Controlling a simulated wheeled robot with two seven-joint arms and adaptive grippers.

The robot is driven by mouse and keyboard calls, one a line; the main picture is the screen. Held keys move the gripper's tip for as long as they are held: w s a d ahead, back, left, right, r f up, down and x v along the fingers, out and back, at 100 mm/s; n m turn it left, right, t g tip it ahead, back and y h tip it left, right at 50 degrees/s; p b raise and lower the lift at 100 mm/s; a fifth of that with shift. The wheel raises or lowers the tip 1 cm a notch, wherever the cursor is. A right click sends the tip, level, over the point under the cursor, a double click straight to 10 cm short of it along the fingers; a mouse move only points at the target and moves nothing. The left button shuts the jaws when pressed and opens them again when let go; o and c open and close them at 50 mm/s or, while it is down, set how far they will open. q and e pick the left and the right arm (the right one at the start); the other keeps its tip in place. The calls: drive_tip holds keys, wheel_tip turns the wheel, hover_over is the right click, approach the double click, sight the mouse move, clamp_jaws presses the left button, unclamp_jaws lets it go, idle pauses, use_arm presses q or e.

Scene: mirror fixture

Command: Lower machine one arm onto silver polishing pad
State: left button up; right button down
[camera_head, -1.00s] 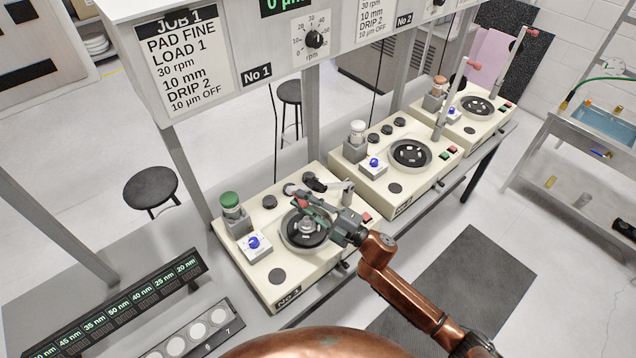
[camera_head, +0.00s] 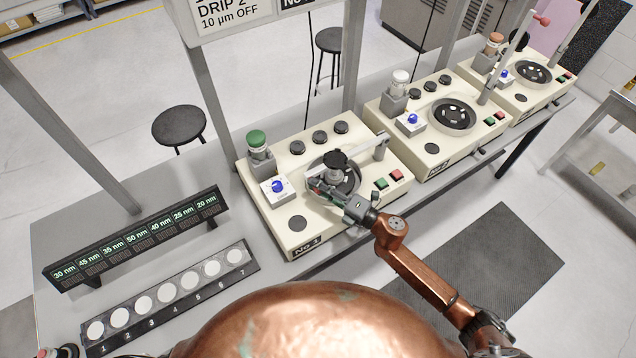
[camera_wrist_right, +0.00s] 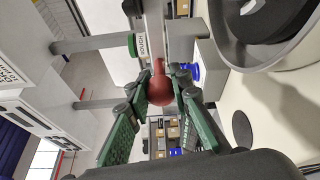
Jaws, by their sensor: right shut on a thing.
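Machine one (camera_head: 325,235) is the cream box at the front, marked No 1. Its grey arm (camera_head: 368,152) runs from a post at the right rear across the round bowl, nearly level. The arm's black-capped silver head (camera_head: 335,171) stands over the middle of the bowl and hides most of the polishing pad; I cannot tell whether it touches. My right gripper (camera_head: 316,186) is shut on the red ball knob (camera_wrist_right: 160,91) at the arm's free end, with green fingers on both sides. The bowl (camera_wrist_right: 262,58) is beside it in the wrist view. My left gripper is not in view.
Machine two (camera_head: 440,115) and a third machine (camera_head: 530,80) stand farther right along the bench. A numbered strip of white discs (camera_head: 168,292) and a display bar (camera_head: 135,240) lie to the left. A grey upright (camera_head: 207,85) rises behind machine one.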

idle(0.3)
drive_tip(key=c, duration=1.7)
unclamp_jaws()
drive_tip(key=v, duration=1.2)
drive_tip(key=shift+r, duration=0.1)
